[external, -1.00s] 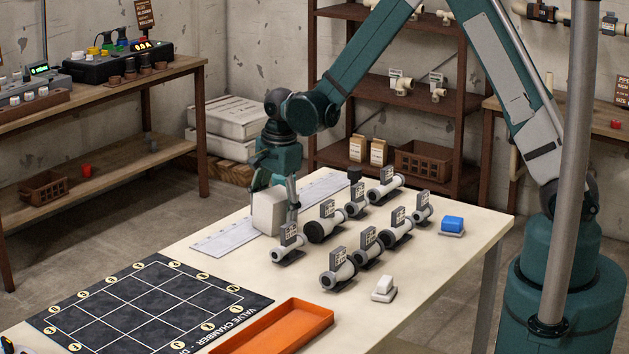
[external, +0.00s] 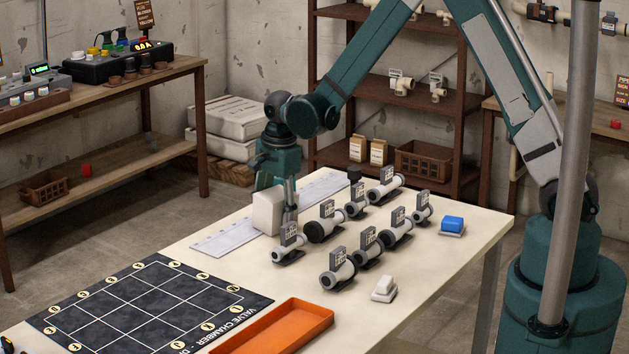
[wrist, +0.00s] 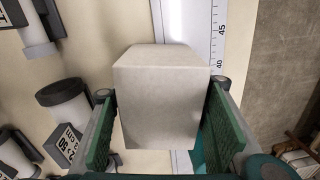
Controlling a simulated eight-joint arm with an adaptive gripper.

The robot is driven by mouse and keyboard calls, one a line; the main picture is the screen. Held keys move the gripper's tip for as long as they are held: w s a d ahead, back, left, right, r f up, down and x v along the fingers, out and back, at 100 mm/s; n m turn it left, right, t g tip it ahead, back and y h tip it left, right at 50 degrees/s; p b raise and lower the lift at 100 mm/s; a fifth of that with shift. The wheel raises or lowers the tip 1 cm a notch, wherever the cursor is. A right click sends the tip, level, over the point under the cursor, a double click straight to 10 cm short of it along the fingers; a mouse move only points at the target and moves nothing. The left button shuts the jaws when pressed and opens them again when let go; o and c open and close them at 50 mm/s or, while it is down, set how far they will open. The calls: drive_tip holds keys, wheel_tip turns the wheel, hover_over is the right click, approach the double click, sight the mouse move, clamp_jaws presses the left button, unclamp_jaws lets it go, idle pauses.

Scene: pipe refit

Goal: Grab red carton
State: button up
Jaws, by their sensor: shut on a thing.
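My gripper (external: 275,192) points down at the far side of the table. It is shut on a pale grey-white block (external: 267,213). In the wrist view the block (wrist: 163,95) sits between the two green finger pads of my gripper (wrist: 160,130). The block appears to stand on or just above the table; I cannot tell which. I see no red carton in either view.
Several grey pipe fittings with tags (external: 340,268) stand close to the right of the block. A ruler strip (external: 222,236) lies beside it. A blue block (external: 452,224), a small white block (external: 384,287), an orange tray (external: 275,328) and a dark grid mat (external: 130,305) share the table.

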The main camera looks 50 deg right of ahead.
sight(274, 192)
drive_tip(key=shift+r, duration=0.15)
drive_tip(key=shift+r+p, duration=0.65)
drive_tip(key=shift+r, duration=4.2)
